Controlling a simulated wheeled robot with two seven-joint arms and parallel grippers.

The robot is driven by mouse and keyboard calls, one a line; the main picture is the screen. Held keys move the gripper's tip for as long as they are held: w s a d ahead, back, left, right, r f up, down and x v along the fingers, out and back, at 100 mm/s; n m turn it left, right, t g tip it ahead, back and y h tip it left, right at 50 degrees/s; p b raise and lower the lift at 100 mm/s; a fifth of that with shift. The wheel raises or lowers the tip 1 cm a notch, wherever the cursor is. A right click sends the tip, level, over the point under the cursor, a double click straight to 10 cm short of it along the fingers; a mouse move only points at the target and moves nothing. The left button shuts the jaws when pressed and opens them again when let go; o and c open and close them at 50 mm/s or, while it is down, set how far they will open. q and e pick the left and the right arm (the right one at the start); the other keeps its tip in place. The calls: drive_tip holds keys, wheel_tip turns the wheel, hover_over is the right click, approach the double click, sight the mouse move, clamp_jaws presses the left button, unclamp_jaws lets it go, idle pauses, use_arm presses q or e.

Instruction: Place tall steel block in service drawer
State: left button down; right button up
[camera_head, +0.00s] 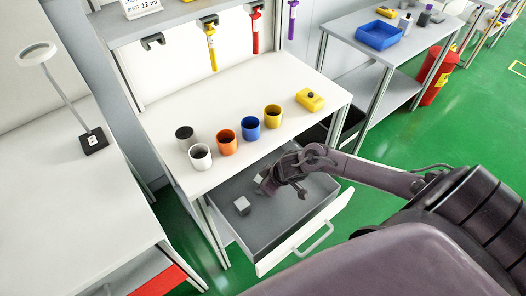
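The service drawer (268,252) is pulled open under the white bench, with its white front and handle towards the lower right. A small pale grey block (242,205) rests on the drawer's dark floor, left of the gripper. My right gripper (264,187) reaches down into the drawer from the right. A light grey steel-coloured piece (258,179) shows right at its fingertips, mostly hidden by them. I cannot tell whether the fingers are closed on it or how tall it is. My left gripper is not in view.
White, orange, blue, yellow and dark cups stand on the bench top (180,120) above the drawer, with a yellow box (310,99) at right. A lamp (92,138) stands on the left table. A second table (350,40) holds a blue tray (380,35).

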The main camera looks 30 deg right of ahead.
drive_tip(key=shift+f, duration=0.15)
drive_tip(key=o, duration=1.2)
drive_tip(key=shift+f, duration=0.1)
drive_tip(key=shift+c, duration=0.2)
drive_tip(key=shift+r, duration=0.25)
drive_tip(key=v, duration=1.2)
drive_tip(key=shift+p, duration=0.45)
